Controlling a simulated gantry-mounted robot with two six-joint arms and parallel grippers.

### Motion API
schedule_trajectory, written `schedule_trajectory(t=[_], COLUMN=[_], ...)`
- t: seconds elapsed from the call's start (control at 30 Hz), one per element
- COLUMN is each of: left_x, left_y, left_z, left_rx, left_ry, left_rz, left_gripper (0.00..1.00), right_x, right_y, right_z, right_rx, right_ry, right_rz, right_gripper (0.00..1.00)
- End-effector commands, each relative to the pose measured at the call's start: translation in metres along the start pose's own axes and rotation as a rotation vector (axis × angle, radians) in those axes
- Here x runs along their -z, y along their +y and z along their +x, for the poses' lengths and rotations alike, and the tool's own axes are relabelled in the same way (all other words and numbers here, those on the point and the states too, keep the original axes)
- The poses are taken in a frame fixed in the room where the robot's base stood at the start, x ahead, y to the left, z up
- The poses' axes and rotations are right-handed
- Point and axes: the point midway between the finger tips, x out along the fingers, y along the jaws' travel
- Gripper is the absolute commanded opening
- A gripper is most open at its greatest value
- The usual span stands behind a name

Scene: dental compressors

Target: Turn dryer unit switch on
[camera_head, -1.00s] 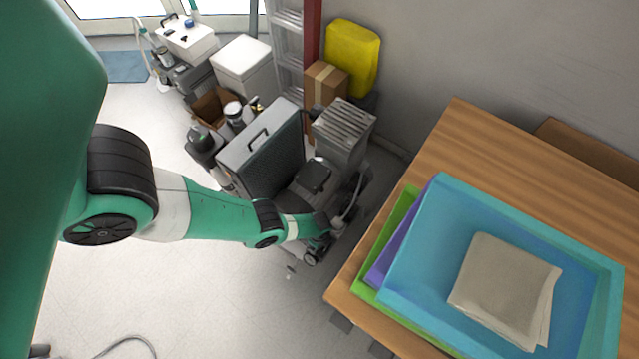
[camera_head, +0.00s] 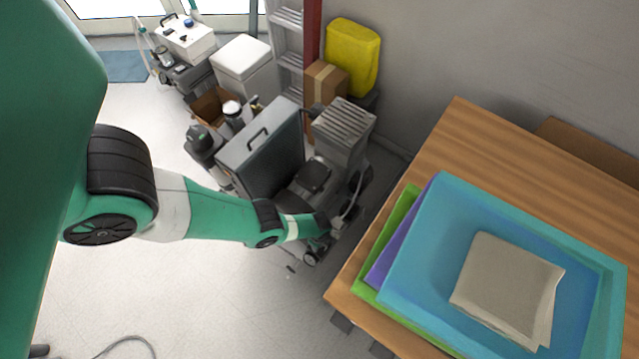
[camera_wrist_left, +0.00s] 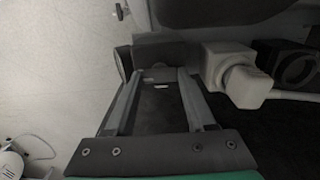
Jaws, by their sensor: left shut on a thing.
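The compressor assembly (camera_head: 312,178) stands on the floor beside the wooden table, with a large grey case and a ribbed grey box (camera_head: 343,122) next to it. My left arm reaches down to its near side. The gripper end is small and partly lost against the dark machine in the head view. In the left wrist view, my left gripper (camera_wrist_left: 159,76) is shut on a small grey part (camera_wrist_left: 158,73) of the machine between its fingertips. I cannot tell from its shape whether this is the dryer unit switch. My right gripper is not in view.
A wooden table (camera_head: 480,140) with stacked trays (camera_head: 590,290) and a folded cloth (camera_head: 508,285) stands close on the right. A white pipe fitting (camera_wrist_left: 240,85) sits right of my left gripper. Another machine (camera_head: 187,40) stands at the back. Floor at lower left is mostly clear.

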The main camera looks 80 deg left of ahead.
Motion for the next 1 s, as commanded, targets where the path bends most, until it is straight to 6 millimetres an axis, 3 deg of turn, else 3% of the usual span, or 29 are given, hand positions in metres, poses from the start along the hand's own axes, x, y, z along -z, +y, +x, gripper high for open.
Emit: schedule_trajectory(t=[0.37, 1.0], left_x=[-0.0002, -0.0004], left_y=[0.0001, 0.0003], left_z=[0.0008, 0.0011], left_rx=[0.000, 0.000], left_ry=[0.000, -0.001], left_rz=[-0.150, -0.736], left_gripper=[0.00, 0.00], right_x=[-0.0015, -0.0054], right_y=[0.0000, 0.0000], right_z=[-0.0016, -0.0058], right_rx=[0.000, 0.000], right_ry=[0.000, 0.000], right_rz=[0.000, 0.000], right_gripper=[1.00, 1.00])
